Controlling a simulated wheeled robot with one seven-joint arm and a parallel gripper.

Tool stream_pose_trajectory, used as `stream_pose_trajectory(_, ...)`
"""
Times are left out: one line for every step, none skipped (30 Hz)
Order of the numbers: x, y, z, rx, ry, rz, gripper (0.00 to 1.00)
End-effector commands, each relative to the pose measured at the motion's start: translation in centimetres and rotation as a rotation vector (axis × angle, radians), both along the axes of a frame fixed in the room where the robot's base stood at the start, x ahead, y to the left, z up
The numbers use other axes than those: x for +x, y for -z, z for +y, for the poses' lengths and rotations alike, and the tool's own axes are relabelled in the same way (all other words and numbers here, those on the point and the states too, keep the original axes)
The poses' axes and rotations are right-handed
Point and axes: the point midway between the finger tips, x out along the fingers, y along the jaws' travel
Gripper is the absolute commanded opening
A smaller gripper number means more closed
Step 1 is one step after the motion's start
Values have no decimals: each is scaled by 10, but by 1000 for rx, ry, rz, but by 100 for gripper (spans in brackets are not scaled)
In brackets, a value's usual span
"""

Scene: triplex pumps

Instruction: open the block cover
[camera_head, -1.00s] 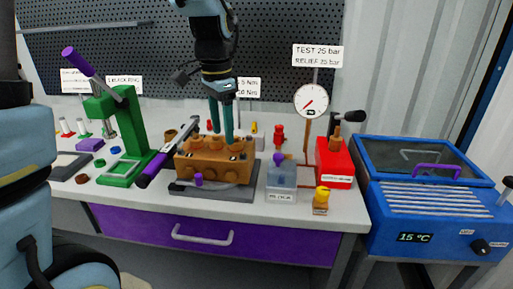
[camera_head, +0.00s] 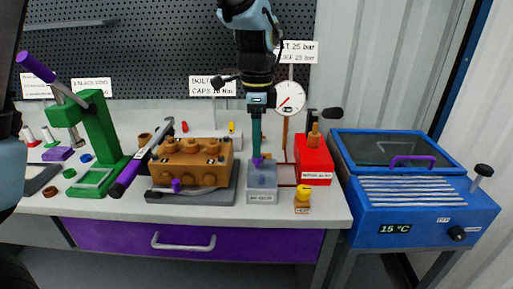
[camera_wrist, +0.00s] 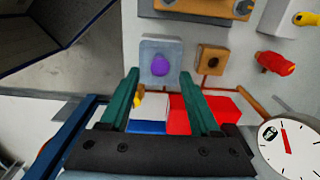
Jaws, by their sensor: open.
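A small light-grey block (camera_head: 262,182) with a front label and a purple knob (camera_head: 258,161) on top stands near the front of the bench. In the wrist view the grey block (camera_wrist: 146,46) and its purple knob (camera_wrist: 159,64) show just beyond my fingertips. My gripper (camera_head: 257,158) points down above the block. In the wrist view my gripper (camera_wrist: 159,75) has its two green fingers spread apart, with nothing held between them. The knob lies roughly in line with the gap. I cannot tell whether a finger touches it.
The brown pump block (camera_head: 191,163) stands to the left, and a red box (camera_head: 313,160) and pressure gauge (camera_head: 288,97) to the right. A small yellow-topped fitting (camera_head: 303,194) is at the front right. A blue bath (camera_head: 410,190) with a purple-handled lid stands beyond the bench.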

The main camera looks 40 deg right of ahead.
Motion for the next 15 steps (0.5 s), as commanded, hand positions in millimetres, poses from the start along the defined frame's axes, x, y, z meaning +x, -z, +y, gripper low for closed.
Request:
stream_pose_trajectory(0,7,1,3,0,0,63)
stream_pose_trajectory(0,11,0,3,1,0,63)
stream_pose_trajectory(-1,17,0,3,1,2,63)
stream_pose_trajectory(-1,20,0,3,1,2,63)
stream_pose_trajectory(-1,23,0,1,1,2,63)
stream_pose_trajectory(-1,26,0,1,0,1,63)
stream_pose_trajectory(-1,28,0,1,0,1,63)
stream_pose_trajectory(-1,30,0,1,0,1,63)
stream_pose_trajectory(0,31,0,0,0,0,63)
stream_pose_trajectory(0,32,0,-1,0,0,63)
stream_pose_trajectory(0,33,0,-1,0,0,63)
stream_pose_trajectory(0,33,0,-1,0,0,63)
stream_pose_trajectory(0,33,0,-2,0,-1,63)
stream_pose_trajectory(0,33,0,-2,0,-1,63)
stream_pose_trajectory(0,33,0,-2,-1,-1,63)
